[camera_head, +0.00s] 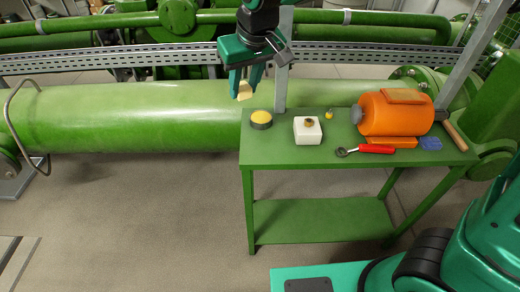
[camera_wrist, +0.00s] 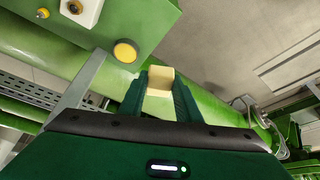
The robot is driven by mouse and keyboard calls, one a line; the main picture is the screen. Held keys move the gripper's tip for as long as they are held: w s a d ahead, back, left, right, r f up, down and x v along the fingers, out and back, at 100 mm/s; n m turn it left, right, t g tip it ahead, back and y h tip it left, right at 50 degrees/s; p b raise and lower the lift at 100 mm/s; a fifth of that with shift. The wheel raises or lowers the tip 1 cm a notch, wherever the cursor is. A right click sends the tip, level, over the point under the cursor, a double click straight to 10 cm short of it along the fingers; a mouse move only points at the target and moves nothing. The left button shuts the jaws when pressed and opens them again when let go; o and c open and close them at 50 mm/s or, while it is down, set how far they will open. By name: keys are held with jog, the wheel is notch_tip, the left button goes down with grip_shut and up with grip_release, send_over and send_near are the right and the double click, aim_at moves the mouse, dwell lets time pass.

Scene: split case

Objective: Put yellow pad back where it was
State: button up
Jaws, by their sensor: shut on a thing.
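My gripper (camera_head: 246,85) is shut on a pale yellow block-shaped pad (camera_head: 244,92) and holds it in the air near the table's left back corner. In the wrist view the pad (camera_wrist: 160,75) sits between the two green fingertips (camera_wrist: 160,92). A round yellow-topped piece with a dark rim (camera_head: 261,119) stands on the green table (camera_head: 285,158), below and a little right of the pad. It also shows in the wrist view (camera_wrist: 125,51), apart from the pad. The sides of the pad against the fingers are hidden.
A white block with a brass fitting (camera_head: 308,130), a small yellow item (camera_head: 329,114), a red-handled tool (camera_head: 375,149), an orange motor (camera_head: 395,114), a blue item (camera_head: 430,143) and a wooden-handled tool (camera_head: 455,135) lie on the table. A metal post (camera_head: 282,75) rises behind it. A green pipe (camera_head: 130,115) runs behind.

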jog(key=s+a+f+m+h, duration=0.2)
jog(key=s+a+f+m, duration=0.25)
jog(key=s+f, duration=0.4)
jog(key=m, duration=0.1)
send_over(259, 149)
jog(key=s, duration=0.2)
jog(key=f, duration=0.7)
jog(key=shift+w+a+f, duration=0.1)
jog(key=shift+w+f, duration=0.1)
jog(key=shift+f, duration=2.25)
jog(key=shift+f, duration=0.1)
jog(key=o, duration=1.1)
jog(key=v, duration=1.2)
